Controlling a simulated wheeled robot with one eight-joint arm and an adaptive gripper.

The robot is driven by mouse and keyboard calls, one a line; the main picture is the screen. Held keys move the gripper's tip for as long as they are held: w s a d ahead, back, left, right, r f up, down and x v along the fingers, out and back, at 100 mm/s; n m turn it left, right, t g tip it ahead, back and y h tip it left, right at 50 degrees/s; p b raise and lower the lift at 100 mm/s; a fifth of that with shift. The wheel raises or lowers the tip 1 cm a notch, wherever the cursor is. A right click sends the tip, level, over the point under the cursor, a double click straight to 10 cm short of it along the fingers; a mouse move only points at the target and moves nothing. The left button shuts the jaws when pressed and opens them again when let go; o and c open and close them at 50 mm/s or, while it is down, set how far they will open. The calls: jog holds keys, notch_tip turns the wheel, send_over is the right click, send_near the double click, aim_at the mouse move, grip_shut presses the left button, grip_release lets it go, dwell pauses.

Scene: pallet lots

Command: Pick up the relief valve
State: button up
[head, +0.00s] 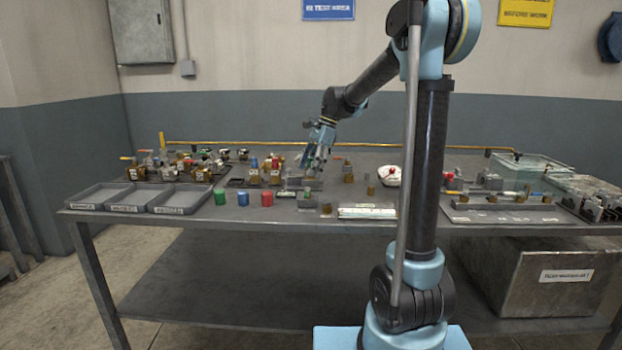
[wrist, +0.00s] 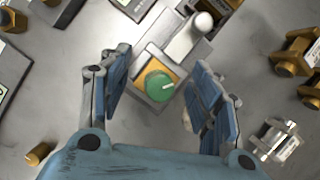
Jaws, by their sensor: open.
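My gripper (head: 316,158) hangs over the middle of the crowded bench, pointing down. In the wrist view its blue fingers (wrist: 158,66) are spread open on both sides of a round green knob (wrist: 160,87) with a white mark. The knob sits on a square brass-yellow body (wrist: 146,76) on a grey metal block. A pale rounded lever or post stands just beyond it. Nothing is held. I cannot tell for sure whether this green-knobbed piece is the relief valve, as no label on it is readable.
Brass fittings (wrist: 296,52) stand at the right in the wrist view, with a clear-and-metal fitting (wrist: 277,139) below them. Grey trays (head: 180,199) line the left front of the bench. Green, blue and red cylinders (head: 267,198) stand beside them. A clear bin is at the right.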

grip_shut()
jog(key=shift+r, duration=0.1)
